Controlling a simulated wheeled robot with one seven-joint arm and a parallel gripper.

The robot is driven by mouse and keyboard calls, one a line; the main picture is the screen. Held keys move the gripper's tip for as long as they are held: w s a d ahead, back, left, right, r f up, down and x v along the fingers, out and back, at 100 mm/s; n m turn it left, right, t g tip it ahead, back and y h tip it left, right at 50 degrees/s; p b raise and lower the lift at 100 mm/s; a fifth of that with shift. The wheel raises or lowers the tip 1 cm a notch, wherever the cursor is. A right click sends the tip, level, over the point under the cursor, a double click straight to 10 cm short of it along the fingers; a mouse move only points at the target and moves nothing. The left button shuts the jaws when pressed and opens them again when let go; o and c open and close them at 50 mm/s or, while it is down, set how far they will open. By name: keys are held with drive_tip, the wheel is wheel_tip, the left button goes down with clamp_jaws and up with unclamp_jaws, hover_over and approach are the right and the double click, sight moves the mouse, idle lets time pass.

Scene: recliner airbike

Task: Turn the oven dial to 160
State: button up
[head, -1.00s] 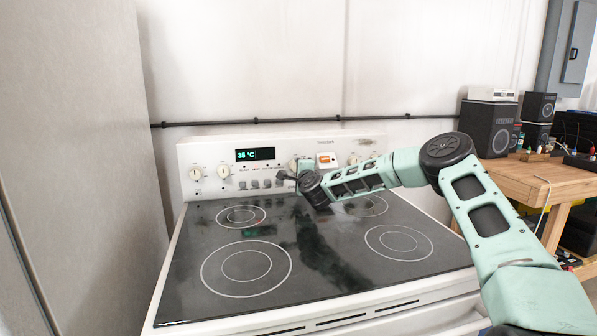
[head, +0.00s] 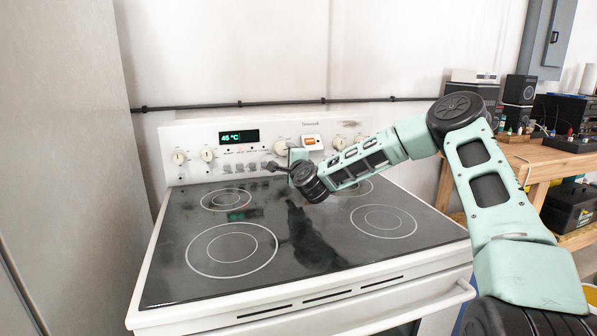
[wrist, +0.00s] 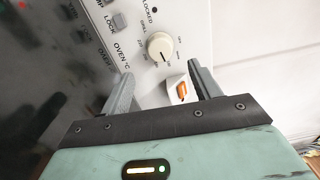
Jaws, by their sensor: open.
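The oven dial (wrist: 161,46) is a cream round knob with a dark pointer line, on the white panel beside the "OVEN °C" label. It also shows in the head view (head: 281,147), just left of an orange switch. My gripper (wrist: 159,72) is open and empty in the wrist view, with the dial beyond the gap between its two grey fingers. I see no contact with it. In the head view my gripper (head: 281,165) is at the back panel, partly hidden by its own wrist. The green display (head: 239,136) reads 45 °C.
The orange switch (wrist: 182,89) lies close to the right finger. More knobs (head: 207,153) and grey buttons line the panel. The black cooktop (head: 270,270) below my arm is bare. A wooden bench (head: 535,160) stands at the right.

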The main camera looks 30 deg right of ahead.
drive_tip(key=v, duration=0.9)
drive_tip(key=shift+s+b, duration=0.15)
drive_tip(key=shift+b, duration=0.2)
